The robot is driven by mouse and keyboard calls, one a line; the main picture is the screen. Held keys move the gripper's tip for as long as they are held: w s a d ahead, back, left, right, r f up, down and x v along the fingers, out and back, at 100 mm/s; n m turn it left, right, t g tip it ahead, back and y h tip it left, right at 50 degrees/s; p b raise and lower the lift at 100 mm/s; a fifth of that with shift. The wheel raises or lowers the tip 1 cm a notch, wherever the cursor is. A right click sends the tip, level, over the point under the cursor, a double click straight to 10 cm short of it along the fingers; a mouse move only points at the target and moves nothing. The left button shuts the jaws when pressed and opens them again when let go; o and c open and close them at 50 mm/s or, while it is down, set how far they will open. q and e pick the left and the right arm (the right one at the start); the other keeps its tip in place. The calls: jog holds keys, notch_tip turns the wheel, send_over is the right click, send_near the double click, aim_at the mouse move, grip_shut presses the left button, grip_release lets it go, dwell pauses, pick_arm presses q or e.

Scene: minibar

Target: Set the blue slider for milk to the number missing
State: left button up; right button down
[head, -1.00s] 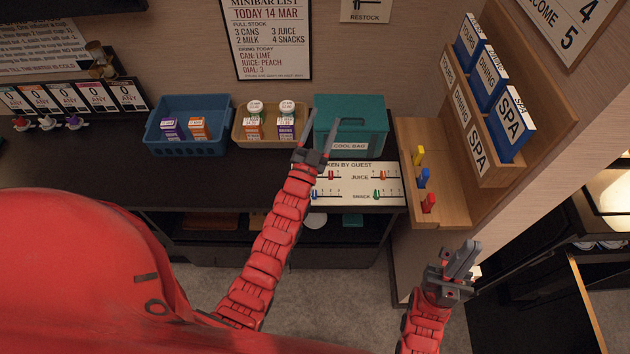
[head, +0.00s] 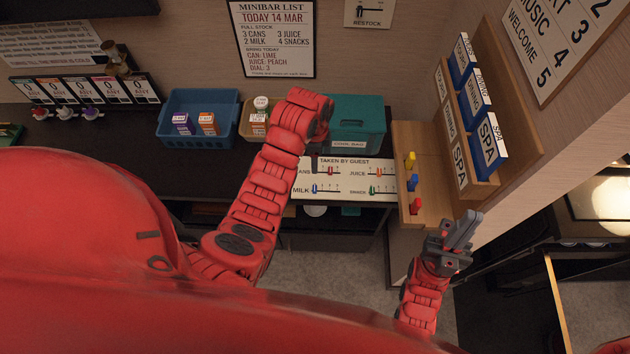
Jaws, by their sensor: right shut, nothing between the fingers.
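The white TAKEN BY GUEST panel (head: 343,181) lies on the dark counter. Its blue MILK slider (head: 315,188) stands near the left end of its scale, with a red CANS slider (head: 331,171) above it. The wall list (head: 272,38) reads full stock 3 cans, 2 milk, 3 juice, 4 snacks. My left arm reaches over the counter left of the panel; its wrist is bent and its gripper is hidden. My right gripper (head: 473,221) is shut and empty, to the right of and below the panel in the picture, clear of it.
A blue bin (head: 198,143) holds a purple and an orange carton. A wooden tray (head: 247,131), partly behind my left arm, shows a white-capped bottle. A teal cool bag (head: 354,108) stands behind the panel. A wooden stand (head: 430,200) with yellow, blue and red pegs stands at its right.

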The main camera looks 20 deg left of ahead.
pick_arm(q)
notch_tip(320, 180, down, 9)
jog(key=b, duration=0.8)
jog(key=shift+s+f, duration=0.1)
jog(key=shift+f, duration=0.05)
notch_tip(320, 180, down, 7)
jog(key=shift+r+p, duration=0.15)
jog(key=shift+p, duration=0.85)
jog(key=shift+f, duration=0.7)
grip_shut()
